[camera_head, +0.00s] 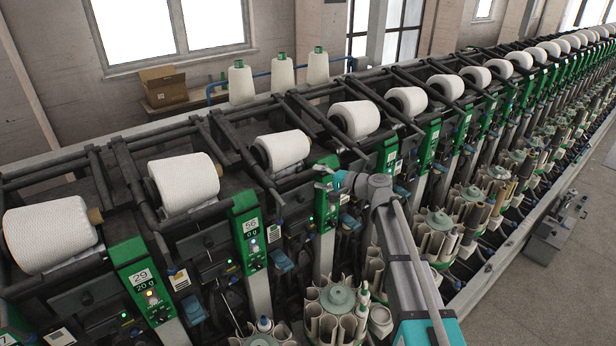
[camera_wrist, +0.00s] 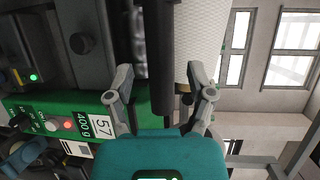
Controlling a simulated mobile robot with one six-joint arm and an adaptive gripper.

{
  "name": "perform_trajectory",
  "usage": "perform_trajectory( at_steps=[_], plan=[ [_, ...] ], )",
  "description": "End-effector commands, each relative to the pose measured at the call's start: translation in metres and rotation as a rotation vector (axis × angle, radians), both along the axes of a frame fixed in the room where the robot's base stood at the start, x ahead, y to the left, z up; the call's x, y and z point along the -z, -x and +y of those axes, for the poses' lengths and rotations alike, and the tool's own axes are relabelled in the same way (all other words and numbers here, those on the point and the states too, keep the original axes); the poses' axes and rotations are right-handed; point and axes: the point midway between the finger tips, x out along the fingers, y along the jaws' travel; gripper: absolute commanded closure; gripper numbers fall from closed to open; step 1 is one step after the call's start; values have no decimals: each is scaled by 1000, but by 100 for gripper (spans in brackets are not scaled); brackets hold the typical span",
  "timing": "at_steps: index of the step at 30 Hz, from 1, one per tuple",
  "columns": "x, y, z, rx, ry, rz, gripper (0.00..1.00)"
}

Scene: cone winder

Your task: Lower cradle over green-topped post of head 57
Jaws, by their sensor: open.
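The post of head 57 shows in the wrist view as a green panel (camera_wrist: 45,112) with a white label reading 57 and 400 g and a lit red light. In the head view its green top (camera_head: 321,200) is partly behind my gripper. A dark cradle bar (camera_wrist: 162,65) runs between my fingers, beside a white yarn cone (camera_wrist: 198,35). That cone seems to be the one left of my gripper in the head view (camera_head: 285,149). My gripper (camera_wrist: 160,82) is open, its fingers on either side of the bar; contact cannot be told. It also shows at the post (camera_head: 330,185).
Head 56 (camera_head: 250,228), with its cone (camera_head: 184,181), stands just left. Further heads with cones and dark cradle arms run closely along the machine. Round bobbin magazines (camera_head: 338,298) stand in front below.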

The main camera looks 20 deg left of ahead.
Motion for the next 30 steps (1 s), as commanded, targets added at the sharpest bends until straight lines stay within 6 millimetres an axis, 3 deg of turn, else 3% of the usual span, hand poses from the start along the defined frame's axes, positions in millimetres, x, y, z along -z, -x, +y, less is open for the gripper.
perform_trajectory(
  at_steps=[3,9,22,30],
  plan=[
    [3,-2,18,-2,0,0,31],
    [4,-4,34,0,0,0,31],
    [5,-3,39,0,0,0,31],
    [4,-3,38,0,0,0,79]
  ],
)
